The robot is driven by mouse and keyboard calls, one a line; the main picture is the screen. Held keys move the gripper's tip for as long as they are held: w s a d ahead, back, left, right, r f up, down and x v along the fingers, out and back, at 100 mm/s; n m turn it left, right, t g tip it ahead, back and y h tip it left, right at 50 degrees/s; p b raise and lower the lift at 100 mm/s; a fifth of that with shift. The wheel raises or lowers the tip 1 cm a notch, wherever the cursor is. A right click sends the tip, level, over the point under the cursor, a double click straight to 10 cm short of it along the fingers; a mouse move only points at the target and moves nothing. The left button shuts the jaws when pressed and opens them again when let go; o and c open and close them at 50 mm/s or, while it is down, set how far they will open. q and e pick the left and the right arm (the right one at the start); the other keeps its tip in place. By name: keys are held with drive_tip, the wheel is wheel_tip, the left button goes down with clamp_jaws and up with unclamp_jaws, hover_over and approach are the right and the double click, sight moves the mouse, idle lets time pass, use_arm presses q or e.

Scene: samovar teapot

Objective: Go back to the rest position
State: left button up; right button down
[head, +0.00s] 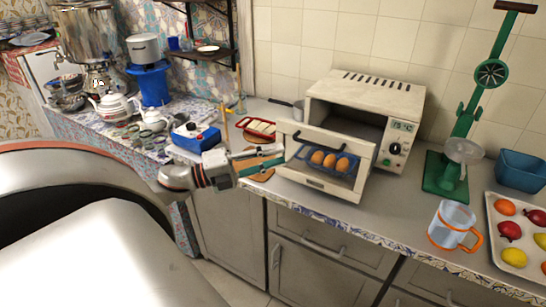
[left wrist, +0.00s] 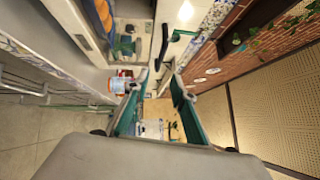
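My left gripper (head: 272,156) is in front of the counter, with its fingertips by the left side of the oven door in the head view. I cannot tell whether it touches the door. In the left wrist view, its two teal fingers (left wrist: 159,82) stand apart with nothing held between them. The white toaster oven (head: 365,90) stands on the counter with its door (head: 335,190) open. A blue basket (head: 308,170) with several orange-brown, egg-like items sits at the door opening. My right gripper is not in view.
A green press (head: 447,165), a clear jug with an orange handle (head: 453,222) and a fruit tray (head: 495,240) stand on the right. A blue-and-white box (head: 196,137), teapot (head: 112,108) and samovar (head: 88,35) are on the left. The floor (head: 232,282) below is clear.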

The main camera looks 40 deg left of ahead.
use_arm(q)
drive_tip(key=shift+f, duration=0.1)
idle(0.5)
drive_tip(key=s+d+f+n+y, duration=0.15)
drive_tip(key=f+n+y, duration=0.25)
drive_tip(key=f+n, duration=0.45)
drive_tip(key=s+d+f+n+y, duration=0.1)
drive_tip(key=d+f+n+y, duration=0.4)
drive_tip(key=f, duration=0.6)
drive_tip(key=s+d+f+n+g, duration=0.2)
drive_tip(key=s+d+f+n, duration=0.2)
drive_tip(key=d+f, duration=0.4)
drive_tip(key=s+d+f+n+g+h, duration=0.1)
drive_tip(key=s+d+f+n+g, duration=0.2)
drive_tip(key=d+f, duration=0.4)
drive_tip(key=s+f+n, duration=0.1)
drive_tip(key=s, duration=0.1)
drive_tip(key=shift+s+d+f+g+h, duration=0.25)
drive_tip(key=shift+s+d+g+h, duration=0.05)
drive_tip(key=shift+s+d, duration=0.1)
